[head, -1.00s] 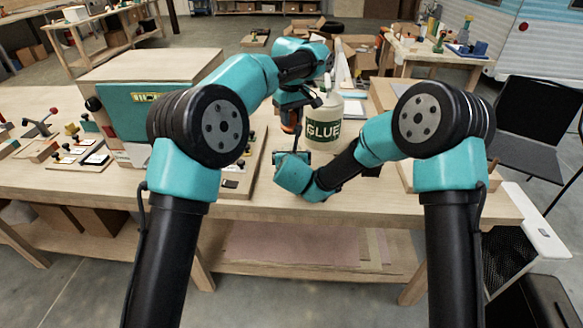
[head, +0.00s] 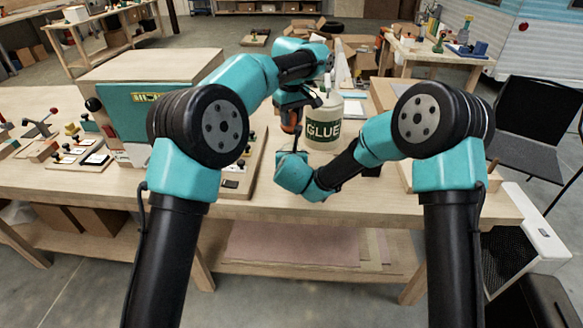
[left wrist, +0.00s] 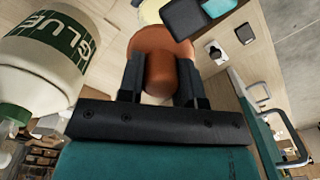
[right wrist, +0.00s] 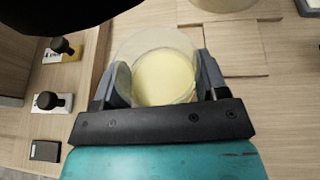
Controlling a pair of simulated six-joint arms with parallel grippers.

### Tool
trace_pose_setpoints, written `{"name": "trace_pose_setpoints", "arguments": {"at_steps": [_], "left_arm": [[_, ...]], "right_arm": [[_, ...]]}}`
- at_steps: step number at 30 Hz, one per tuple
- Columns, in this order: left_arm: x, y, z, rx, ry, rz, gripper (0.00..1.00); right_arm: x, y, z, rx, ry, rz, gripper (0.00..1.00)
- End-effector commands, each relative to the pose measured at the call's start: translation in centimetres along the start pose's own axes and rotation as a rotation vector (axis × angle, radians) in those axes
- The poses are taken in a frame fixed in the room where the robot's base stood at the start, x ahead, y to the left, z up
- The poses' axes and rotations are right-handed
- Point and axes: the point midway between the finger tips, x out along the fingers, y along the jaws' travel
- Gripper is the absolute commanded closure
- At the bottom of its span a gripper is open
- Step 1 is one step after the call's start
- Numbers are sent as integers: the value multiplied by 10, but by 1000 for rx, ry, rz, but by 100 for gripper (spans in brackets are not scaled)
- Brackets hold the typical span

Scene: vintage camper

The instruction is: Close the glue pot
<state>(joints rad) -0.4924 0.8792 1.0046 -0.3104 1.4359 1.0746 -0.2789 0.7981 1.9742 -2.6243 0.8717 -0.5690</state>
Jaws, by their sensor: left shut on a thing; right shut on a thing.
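The glue pot (right wrist: 165,75) is a clear round pot with pale yellow glue in it, and its top is open in the right wrist view. My right gripper (right wrist: 160,88) is shut around its sides. My left gripper (left wrist: 160,70) is shut on the knob of a reddish-brown lid (left wrist: 160,42). The lid also shows in the head view (head: 290,120), above my right gripper. A pale yellow round patch, apparently the glue, shows beyond the lid in the left wrist view, so the lid is apart from the pot. My right gripper's jaws are mostly hidden in the head view.
A large white bottle labelled GLUE (head: 323,128) stands on the workbench (head: 330,180) just right of the lid. A teal and wood case (head: 135,105) and boards with black-knobbed stamps (head: 85,152) are to the left. The bench front is clear.

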Motion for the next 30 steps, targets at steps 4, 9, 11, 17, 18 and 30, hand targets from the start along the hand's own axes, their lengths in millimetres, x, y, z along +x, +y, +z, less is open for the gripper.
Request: {"name": "trace_pose_setpoints", "arguments": {"at_steps": [4, 9, 11, 17, 18, 30], "left_arm": [[0, 0, 0, 0, 0, 0, 90], [15, 0, 0, 0, -1, -2, 90], [22, 0, 0, 1, -1, -1, 90], [45, 0, 0, 1, -1, -1, 90], [48, 0, 0, 1, -1, 0, 90], [50, 0, 0, 0, 0, 1, 90]], "right_arm": [[0, 0, -1, 0, 1, 0, 76], [0, 0, -1, 0, 1, 0, 76], [0, 0, -1, 0, 1, 0, 76], [0, 0, -1, 0, 1, 0, 76], [0, 0, -1, 0, 1, 0, 76], [0, 0, -1, 0, 1, 0, 76]]}}
